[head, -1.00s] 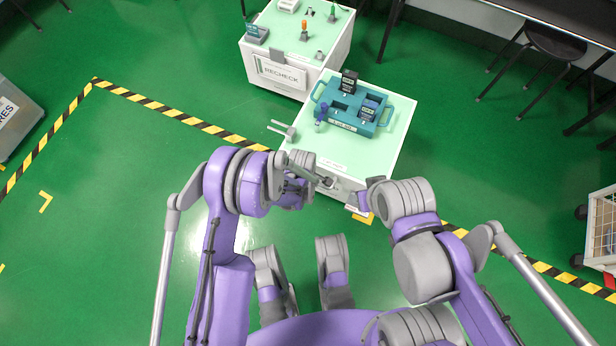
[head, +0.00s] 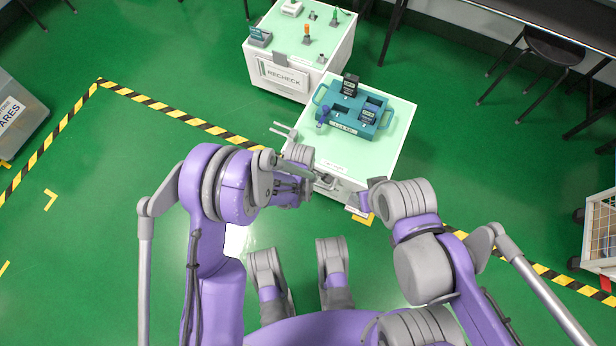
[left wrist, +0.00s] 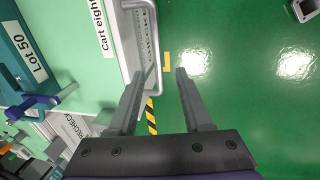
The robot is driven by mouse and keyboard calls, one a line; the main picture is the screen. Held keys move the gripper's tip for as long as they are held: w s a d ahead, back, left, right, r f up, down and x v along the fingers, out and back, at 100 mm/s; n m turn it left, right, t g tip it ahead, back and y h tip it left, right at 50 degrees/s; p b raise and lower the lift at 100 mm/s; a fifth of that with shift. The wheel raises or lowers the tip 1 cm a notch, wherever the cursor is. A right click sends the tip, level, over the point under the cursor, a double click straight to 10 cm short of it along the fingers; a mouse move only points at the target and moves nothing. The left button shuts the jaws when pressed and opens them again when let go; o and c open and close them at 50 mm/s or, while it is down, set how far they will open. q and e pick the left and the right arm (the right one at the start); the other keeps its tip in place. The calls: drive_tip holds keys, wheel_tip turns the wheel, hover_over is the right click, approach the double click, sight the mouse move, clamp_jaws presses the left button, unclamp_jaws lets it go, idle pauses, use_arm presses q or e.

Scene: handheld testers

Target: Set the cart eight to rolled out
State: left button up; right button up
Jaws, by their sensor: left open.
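Cart eight (head: 385,152) is the near white cart with a pale green top, in front of me in the head view. Its label (left wrist: 103,30) and a grey bar handle (left wrist: 153,35) on its front side show in the left wrist view. My left gripper (head: 308,190) is at the cart's near side; in the left wrist view its fingers (left wrist: 167,73) are spread and empty, with the handle just beyond the left finger. My right gripper (head: 358,202) is near the cart's near right corner, mostly hidden by its arm.
A teal tray (head: 338,127) labelled Lot 50 sits on cart eight with dark handheld devices and a blue item. The recheck cart (head: 283,78) stands behind it to the left. Striped tape (head: 190,121) marks the green floor. A grey bin (head: 22,115) is at far left.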

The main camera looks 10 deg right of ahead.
use_arm(q)
drive_tip(key=r, duration=0.3)
drive_tip(key=shift+s+a, duration=0.2)
drive_tip(key=shift+s, duration=0.05)
drive_tip(key=shift+f, duration=0.1)
